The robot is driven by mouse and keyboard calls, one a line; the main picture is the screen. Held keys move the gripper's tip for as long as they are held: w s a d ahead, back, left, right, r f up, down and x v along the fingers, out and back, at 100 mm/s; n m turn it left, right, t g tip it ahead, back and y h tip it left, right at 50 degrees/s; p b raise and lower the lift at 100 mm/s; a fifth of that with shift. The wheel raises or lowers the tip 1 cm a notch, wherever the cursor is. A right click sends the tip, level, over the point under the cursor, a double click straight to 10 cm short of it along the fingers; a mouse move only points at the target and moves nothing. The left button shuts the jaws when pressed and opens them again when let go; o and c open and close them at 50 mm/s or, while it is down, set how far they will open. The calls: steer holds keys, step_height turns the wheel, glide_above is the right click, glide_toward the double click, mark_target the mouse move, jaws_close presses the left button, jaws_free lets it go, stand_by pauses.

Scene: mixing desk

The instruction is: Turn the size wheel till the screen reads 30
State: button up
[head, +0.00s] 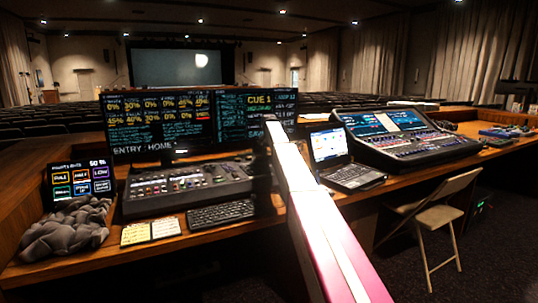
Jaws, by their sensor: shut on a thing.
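The lighting console (185,187) stands on the desk at left centre, its top covered with small keys and controls. My gripper (264,207) is a dark shape pointing down at the console's right end, below the end of my pale arm. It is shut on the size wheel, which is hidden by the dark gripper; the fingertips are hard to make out. The left monitor (158,120) shows rows of yellow percentages and "ENTRY: HOME". The right monitor (250,103) shows "CUE 1" and is partly covered by my arm. I cannot tell the size reading.
A small touch panel (80,182) and grey crumpled cloth (65,230) are at left. A keyboard (221,214) and yellow notes (150,230) lie before the console. Right of my arm are a laptop (353,177), a sound mixer (410,140) and a folding chair (440,216).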

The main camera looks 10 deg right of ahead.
mark_target(269, 154)
steer(key=o, duration=0.9)
steer(key=shift+o, duration=0.2)
step_height(269, 154, up, 11)
